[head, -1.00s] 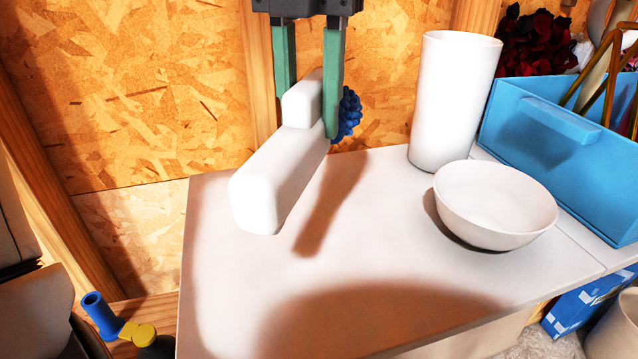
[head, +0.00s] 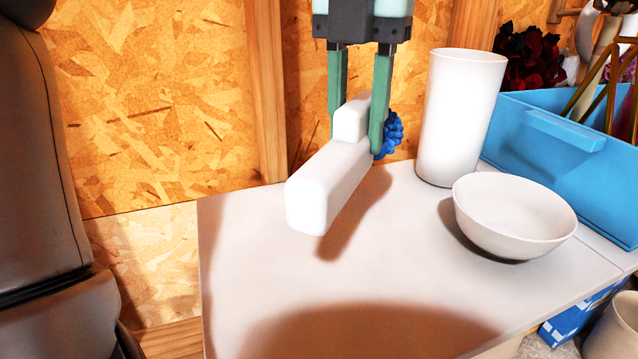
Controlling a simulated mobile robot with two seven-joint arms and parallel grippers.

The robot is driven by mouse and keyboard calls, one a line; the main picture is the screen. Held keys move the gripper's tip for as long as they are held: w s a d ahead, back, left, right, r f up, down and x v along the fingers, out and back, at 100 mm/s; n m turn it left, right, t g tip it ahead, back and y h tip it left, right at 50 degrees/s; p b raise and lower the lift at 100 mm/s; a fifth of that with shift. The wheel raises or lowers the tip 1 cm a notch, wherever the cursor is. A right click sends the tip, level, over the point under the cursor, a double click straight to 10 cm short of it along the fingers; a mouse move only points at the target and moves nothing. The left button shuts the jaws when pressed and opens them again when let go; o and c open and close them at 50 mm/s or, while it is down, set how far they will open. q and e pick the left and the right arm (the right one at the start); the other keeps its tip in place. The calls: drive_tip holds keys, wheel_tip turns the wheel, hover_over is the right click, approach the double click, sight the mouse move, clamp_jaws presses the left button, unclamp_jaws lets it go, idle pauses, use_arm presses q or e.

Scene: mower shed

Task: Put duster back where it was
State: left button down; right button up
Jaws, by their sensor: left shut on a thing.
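The duster appears to be a white block (head: 322,190) with a smaller raised block on top. It is over the left part of the pale tabletop (head: 255,270), long side slanting away. My left gripper (head: 360,145) points down from above, its green fingers shut on the raised part. A dark shadow lies on the tabletop just right of the block. I cannot tell for sure whether its underside touches the top. My right gripper is not in view.
A blue bumpy thing (head: 392,135) shows behind the right finger. A white cylinder (head: 460,115) and white bowl (head: 512,215) stand to the right, with a blue toolbox-like tray (head: 545,145) beyond. A dark seat (head: 40,160) is at left. The tabletop's front is clear.

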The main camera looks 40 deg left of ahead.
use_arm(q)
drive_tip(key=w+a+f, duration=0.1)
drive_tip(key=a+f, duration=0.2)
drive_tip(key=w+a+f+p, duration=0.1)
drive_tip(key=a+f, duration=0.2)
drive_tip(key=f, duration=0.1)
drive_tip(key=w+a+f, duration=0.1)
drive_tip(key=a+f, duration=0.2)
drive_tip(key=shift+w+f+p, duration=0.15)
drive_tip(key=shift+w+p, duration=0.1)
drive_tip(key=shift+p, duration=0.15)
drive_tip(key=shift+f, duration=0.3)
drive_tip(key=shift+f, duration=0.2)
drive_tip(key=c, duration=0.5)
unclamp_jaws()
drive_tip(key=shift+c, duration=0.2)
drive_tip(key=shift+r, duration=0.1)
